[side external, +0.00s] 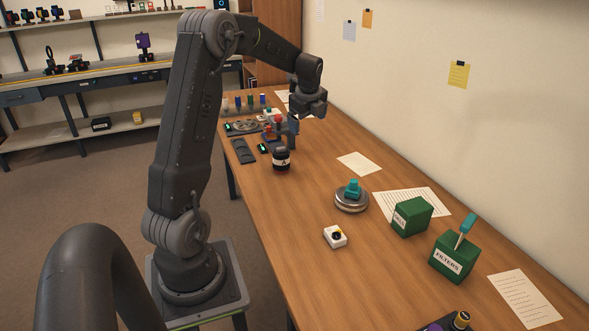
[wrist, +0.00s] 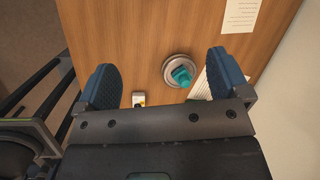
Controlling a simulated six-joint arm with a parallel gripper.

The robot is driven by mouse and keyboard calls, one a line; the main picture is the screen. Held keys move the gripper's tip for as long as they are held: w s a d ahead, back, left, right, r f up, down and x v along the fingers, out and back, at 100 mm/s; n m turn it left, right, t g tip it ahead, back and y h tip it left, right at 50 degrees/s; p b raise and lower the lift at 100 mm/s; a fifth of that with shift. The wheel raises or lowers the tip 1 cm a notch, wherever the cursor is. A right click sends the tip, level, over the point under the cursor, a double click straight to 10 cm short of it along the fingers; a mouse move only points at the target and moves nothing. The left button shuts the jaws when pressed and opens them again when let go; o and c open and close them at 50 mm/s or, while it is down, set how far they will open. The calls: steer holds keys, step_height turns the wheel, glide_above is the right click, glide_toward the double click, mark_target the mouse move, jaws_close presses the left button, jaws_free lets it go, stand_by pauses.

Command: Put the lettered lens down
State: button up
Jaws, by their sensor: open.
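The lettered lens (side external: 281,161) is a short black cylinder with a white label bearing a dark letter that looks like an A. It stands upright on the wooden table in the side external view. My gripper (side external: 292,132) is just above and behind it in that picture, pointing down, and does not appear to hold it. In the wrist view, my gripper (wrist: 161,78) has its two blue fingers wide apart with nothing gripped between them. The lens does not show in the wrist view.
A round metal stand (side external: 351,200) with a teal piece on top is nearer the camera. A white knob box (side external: 335,237), two green boxes (side external: 411,217) and papers lie around it. Small tools and dark trays (side external: 243,151) crowd the far end.

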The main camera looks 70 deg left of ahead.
steer(key=s+d+r+n+t+h, duration=0.15)
steer(key=d+r+n, duration=0.25)
steer(key=d, duration=0.8)
steer(key=s+d+r+n+t, duration=0.1)
steer(key=s+d+r+n, duration=0.25)
steer(key=d, duration=0.75)
steer(key=s+d+n+t+h, duration=0.2)
steer(key=s+d+n, duration=0.5)
steer(key=s+d, duration=0.5)
steer(key=shift+s+d+f, duration=0.35)
steer(key=shift+d+f, duration=0.1)
steer(key=shift+d, duration=0.4)
